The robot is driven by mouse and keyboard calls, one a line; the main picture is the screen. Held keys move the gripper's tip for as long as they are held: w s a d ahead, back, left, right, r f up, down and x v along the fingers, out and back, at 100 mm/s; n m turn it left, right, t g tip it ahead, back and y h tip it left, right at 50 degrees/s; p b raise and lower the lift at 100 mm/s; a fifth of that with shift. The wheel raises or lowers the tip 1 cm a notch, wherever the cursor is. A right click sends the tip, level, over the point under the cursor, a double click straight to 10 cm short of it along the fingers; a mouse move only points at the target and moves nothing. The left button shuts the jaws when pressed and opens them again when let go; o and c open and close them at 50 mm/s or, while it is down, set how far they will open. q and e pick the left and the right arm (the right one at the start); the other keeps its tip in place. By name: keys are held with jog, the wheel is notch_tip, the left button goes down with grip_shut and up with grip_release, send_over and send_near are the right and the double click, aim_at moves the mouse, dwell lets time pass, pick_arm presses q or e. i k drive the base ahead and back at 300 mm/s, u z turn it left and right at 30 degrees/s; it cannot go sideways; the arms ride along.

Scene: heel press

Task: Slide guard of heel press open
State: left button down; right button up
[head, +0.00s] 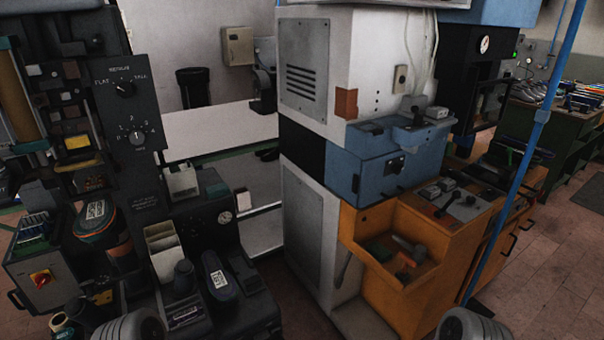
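No part is clearly labelled as the heel press or its guard. One candidate is the tall machine (305,62) in the middle of the head view, with a white housing, a blue section (350,165) and an orange base (385,290). Behind its right side stands a dark machine (462,65) with a round gauge (484,44) and a dark bar handle (490,97) on its front. I cannot tell whether that front is a guard, or how far it is open. Neither gripper is in view; only rounded grey parts, probably of my arms, show at the bottom edge.
A black machine (130,92) with dials fills the left, with white bins (162,248) and shoe-like items before it. A blue pole (541,118) rises at the right. A green bench (572,137) stands far right. Brown tiled floor (560,270) is clear at lower right.

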aim_at(55, 165)
jog(key=u, duration=1.9)
jog(key=k, duration=1.25)
jog(key=z, duration=0.1)
jog(key=i, duration=0.45)
jog(key=z, duration=0.8)
jog(key=i, duration=0.8)
jog(key=u, duration=0.2)
